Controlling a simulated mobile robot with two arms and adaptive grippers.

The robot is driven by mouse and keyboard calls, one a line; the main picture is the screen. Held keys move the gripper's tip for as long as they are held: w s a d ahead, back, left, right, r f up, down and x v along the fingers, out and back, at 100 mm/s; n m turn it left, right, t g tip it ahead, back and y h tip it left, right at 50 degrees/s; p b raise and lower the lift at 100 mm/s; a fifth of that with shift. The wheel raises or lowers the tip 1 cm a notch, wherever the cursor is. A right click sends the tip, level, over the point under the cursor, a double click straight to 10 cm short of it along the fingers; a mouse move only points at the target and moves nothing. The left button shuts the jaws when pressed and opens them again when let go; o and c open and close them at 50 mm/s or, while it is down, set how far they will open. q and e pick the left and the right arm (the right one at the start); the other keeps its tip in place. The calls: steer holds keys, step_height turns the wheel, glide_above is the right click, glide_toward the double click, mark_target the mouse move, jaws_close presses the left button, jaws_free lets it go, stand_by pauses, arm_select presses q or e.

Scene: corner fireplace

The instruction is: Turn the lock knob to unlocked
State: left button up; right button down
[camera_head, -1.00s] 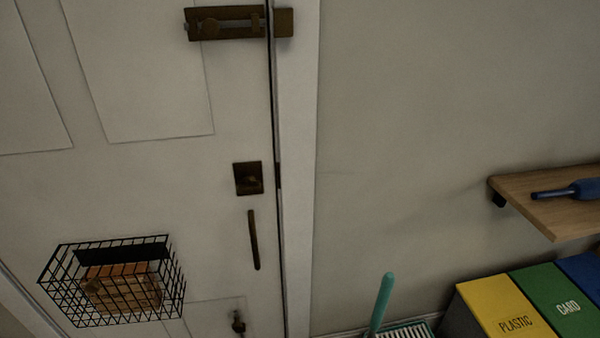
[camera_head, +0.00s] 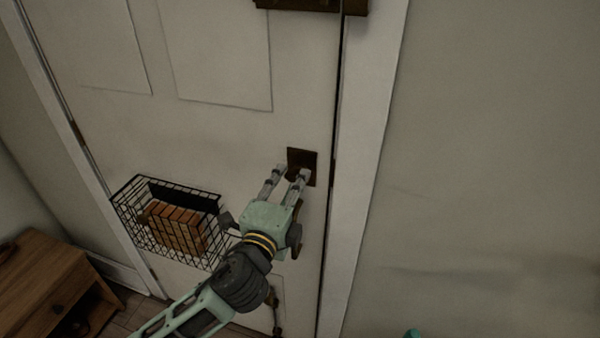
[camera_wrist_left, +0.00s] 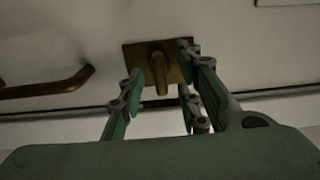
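The lock knob, a brass turn piece on a dark square plate (camera_head: 302,155), is on the white door. In the left wrist view the knob (camera_wrist_left: 160,76) shows clearly in front of its plate. My left gripper (camera_head: 291,172) reaches up to the plate from below. Its fingers are spread, with the knob between them in the left wrist view (camera_wrist_left: 158,68). I see gaps beside the knob, and I cannot tell whether any finger touches it. In the head view the fingertips hide most of the knob. My right gripper is not in view.
A wire basket with orange-brown contents (camera_head: 120,205) hangs on the door left of my arm. A bar handle (camera_wrist_left: 45,90) is near the lock. A dark latch (camera_head: 310,4) is above. A wooden cabinet (camera_head: 40,285) stands at lower left. The wall at right is bare.

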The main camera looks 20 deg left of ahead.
mark_target(297, 174)
arm_select(q)
steer(key=w, duration=0.2)
steer(key=shift+w+d, duration=0.25)
steer(key=shift+w, duration=0.4)
jaws_close()
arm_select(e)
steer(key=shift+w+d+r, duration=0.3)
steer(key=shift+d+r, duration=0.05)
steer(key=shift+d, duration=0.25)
